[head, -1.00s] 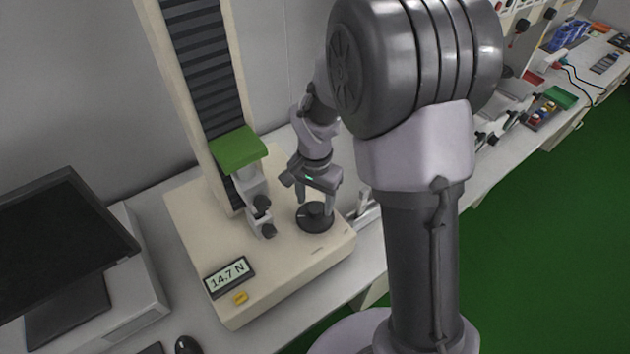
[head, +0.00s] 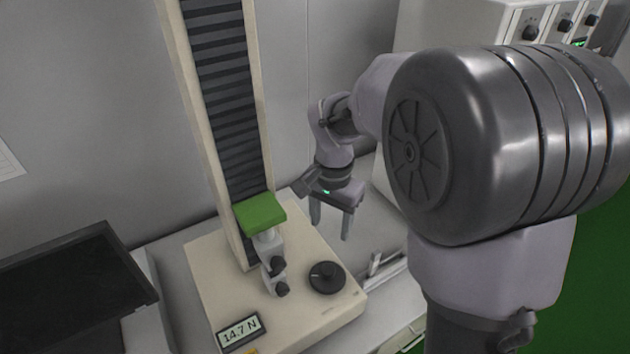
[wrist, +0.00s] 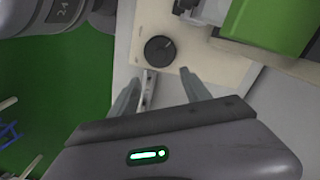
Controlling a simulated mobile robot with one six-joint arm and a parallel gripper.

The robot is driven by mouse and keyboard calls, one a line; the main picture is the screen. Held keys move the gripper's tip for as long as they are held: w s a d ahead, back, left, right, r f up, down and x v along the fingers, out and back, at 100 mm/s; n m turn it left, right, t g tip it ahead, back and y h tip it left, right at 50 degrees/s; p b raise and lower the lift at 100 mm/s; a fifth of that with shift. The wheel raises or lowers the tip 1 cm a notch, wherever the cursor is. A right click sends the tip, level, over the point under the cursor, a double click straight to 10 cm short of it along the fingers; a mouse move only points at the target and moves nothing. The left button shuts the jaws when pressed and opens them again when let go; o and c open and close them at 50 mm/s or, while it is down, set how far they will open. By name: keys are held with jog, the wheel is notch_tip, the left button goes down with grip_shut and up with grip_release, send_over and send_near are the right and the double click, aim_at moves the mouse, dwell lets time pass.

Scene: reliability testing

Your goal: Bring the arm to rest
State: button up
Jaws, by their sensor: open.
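My gripper (head: 330,222) hangs with its fingers pointing down, behind and above the black round knob (head: 326,277) on the cream test machine base (head: 207,264). In the wrist view my gripper (wrist: 163,92) has its two fingers spread apart with nothing between them. The knob (wrist: 160,49) shows beyond the fingertips and is not touched. My arm is bent, with its large grey elbow joint filling the right of the head view.
The machine's column carries a green-topped block (head: 260,214) with a dark clamp below, left of my gripper. A display (head: 240,332) reads 14.7 N. A monitor (head: 75,285) stands at left. A cabinet with knobs (head: 530,30) is at the back right.

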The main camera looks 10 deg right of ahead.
jog(key=s+a+r+n+t+y+b, duration=0.1)
jog(key=s+a+n+t+b, duration=0.1)
jog(key=s, duration=0.7)
jog(key=s+a+r+n+t+y+b, duration=0.1)
jog(key=s+a+r+n+t+b, duration=0.1)
jog(key=s+b, duration=0.4)
jog(key=s+t, duration=0.1)
jog(key=s, duration=0.2)
jog(key=shift+s+n+t, duration=0.25)
jog(key=shift+n+t, duration=0.15)
jog(key=shift+a, duration=0.1)
